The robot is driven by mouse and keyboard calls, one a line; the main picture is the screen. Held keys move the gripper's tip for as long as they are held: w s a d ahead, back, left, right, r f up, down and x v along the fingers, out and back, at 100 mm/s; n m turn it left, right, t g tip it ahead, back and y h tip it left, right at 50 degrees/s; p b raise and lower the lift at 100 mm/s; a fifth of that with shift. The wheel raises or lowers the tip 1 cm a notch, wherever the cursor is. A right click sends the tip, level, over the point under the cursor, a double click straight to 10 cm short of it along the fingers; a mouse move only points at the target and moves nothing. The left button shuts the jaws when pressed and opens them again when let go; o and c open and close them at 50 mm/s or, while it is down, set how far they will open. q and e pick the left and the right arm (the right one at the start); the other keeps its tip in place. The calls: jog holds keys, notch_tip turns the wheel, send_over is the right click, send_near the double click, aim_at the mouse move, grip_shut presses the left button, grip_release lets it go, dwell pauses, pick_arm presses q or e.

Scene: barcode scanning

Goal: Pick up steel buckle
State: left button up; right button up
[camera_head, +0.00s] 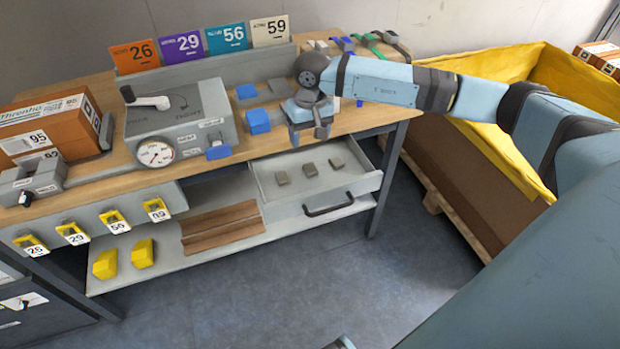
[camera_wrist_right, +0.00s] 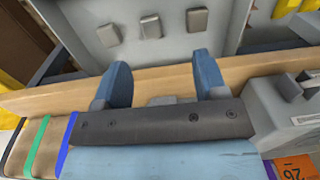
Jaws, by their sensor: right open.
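Three small grey steel buckles lie apart in the open drawer, a left one (camera_head: 282,178), a middle one (camera_head: 310,169) and a right one (camera_head: 337,163). They also show in the right wrist view, past my fingertips. My right gripper (camera_head: 309,134) points down over the front edge of the bench, behind the drawer. In the wrist view its two blue fingers stand wide apart (camera_wrist_right: 162,77), with nothing gripped. A small grey piece (camera_wrist_right: 161,100) shows between the fingers at the bench edge, partly hidden by the gripper body; I cannot tell if it is a buckle. My left gripper is out of view.
The drawer (camera_head: 268,186) is pulled out below the bench top (camera_head: 345,122). Blue blocks (camera_head: 257,120) and a grey machine with a dial (camera_head: 182,122) stand left of my gripper. Strap rolls (camera_head: 368,42) lie behind. A yellow-lined crate (camera_head: 552,75) stands right.

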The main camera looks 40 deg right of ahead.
send_over(312, 171)
jog(key=shift+h, duration=0.3)
notch_tip(312, 171, down, 8)
jog(key=shift+s+r+b, duration=0.15)
jog(key=shift+r+b, duration=0.1)
jog(key=shift+b, duration=0.1)
jog(key=shift+f+b, duration=0.3)
jog(key=shift+f, duration=2.75)
jog(key=shift+r, duration=0.1)
jog(key=shift+c, duration=0.5)
jog(key=c, duration=0.9)
